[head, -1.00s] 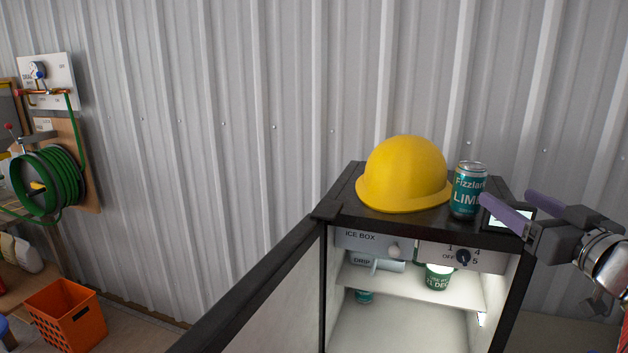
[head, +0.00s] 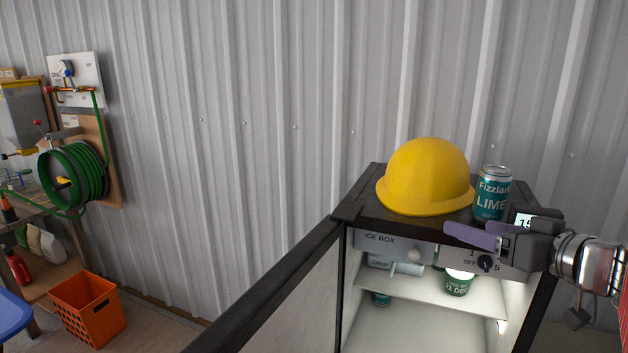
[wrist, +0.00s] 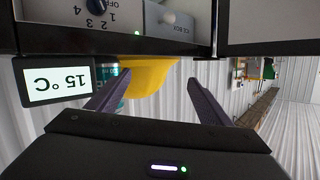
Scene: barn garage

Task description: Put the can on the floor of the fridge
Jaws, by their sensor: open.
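A teal Fizzland lime can (head: 492,192) stands upright on the black top of the fridge (head: 368,205), right of a yellow hard hat. In the wrist view, which is upside down, the can (wrist: 114,72) is mostly hidden behind a finger. My gripper (head: 462,232) is open and empty. In the head view it appears just below the can, across the fridge's upper front; it also shows in the wrist view (wrist: 160,78). The fridge is open, and its lit white floor (head: 400,332) is partly visible. Another teal can (head: 380,299) is inside below the shelf, partly hidden.
The hard hat (head: 425,178) crowds the can's left. A small 15 °C display (head: 526,220) is near my gripper. The fridge door (head: 290,300) stands open at left. The shelf (head: 425,291) holds a green-and-white tub (head: 457,284). An orange basket (head: 88,310) is far left.

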